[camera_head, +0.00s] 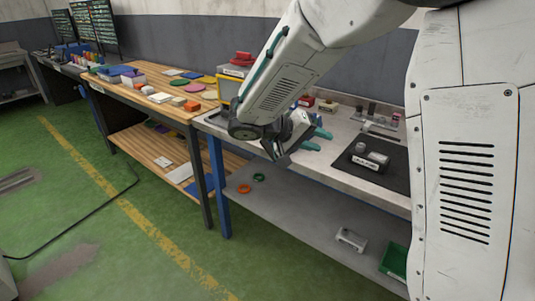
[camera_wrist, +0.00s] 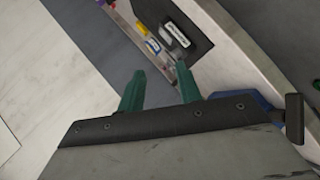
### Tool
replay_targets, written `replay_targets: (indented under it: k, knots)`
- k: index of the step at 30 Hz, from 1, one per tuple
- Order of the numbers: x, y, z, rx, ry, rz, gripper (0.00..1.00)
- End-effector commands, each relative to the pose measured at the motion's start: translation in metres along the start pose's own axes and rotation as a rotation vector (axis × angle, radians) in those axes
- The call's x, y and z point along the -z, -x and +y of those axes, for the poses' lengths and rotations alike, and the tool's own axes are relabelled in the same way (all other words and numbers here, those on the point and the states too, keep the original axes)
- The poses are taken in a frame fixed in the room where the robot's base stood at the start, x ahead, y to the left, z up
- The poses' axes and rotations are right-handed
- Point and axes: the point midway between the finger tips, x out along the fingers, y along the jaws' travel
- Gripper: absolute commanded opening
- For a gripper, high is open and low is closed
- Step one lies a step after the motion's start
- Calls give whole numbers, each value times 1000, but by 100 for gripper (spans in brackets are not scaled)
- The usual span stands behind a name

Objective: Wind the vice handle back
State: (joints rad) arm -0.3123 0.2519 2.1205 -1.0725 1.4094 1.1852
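I cannot make out the vice or its handle with certainty. A grey metal fixture with a post and a low bar (camera_head: 378,126) stands at the back of the grey bench, right of my gripper. My gripper (camera_head: 322,140) is above the bench, with two green fingers apart and nothing between them. The wrist view also shows the fingers open (camera_wrist: 160,84). In that view a blue part (camera_wrist: 256,99) and a dark T-shaped piece (camera_wrist: 293,118) show at the right, partly hidden by my gripper body; I cannot tell what they are.
A black mat (camera_head: 350,173) on the grey bench holds a labelled dark block (camera_head: 363,163) and a grey cylinder. Small boxes (camera_head: 327,106) stand along the back. The lower shelf holds rings, a grey bracket (camera_head: 351,239) and a green bin (camera_head: 394,262). A wooden bench (camera_head: 152,105) is at left.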

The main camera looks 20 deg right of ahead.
Motion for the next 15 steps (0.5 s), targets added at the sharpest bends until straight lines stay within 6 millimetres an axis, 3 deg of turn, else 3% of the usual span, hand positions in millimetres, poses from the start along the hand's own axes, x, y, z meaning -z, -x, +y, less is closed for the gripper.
replay_targets:
  k: [1, 6, 12, 15]
  knots:
    - [15, 3, -27, -44, -10, 66, 35]
    - [59, 18, -108, -129, -96, 326, 35]
    - [80, 37, -195, -123, -178, 585, 35]
    - [83, 44, -222, -104, -203, 662, 35]
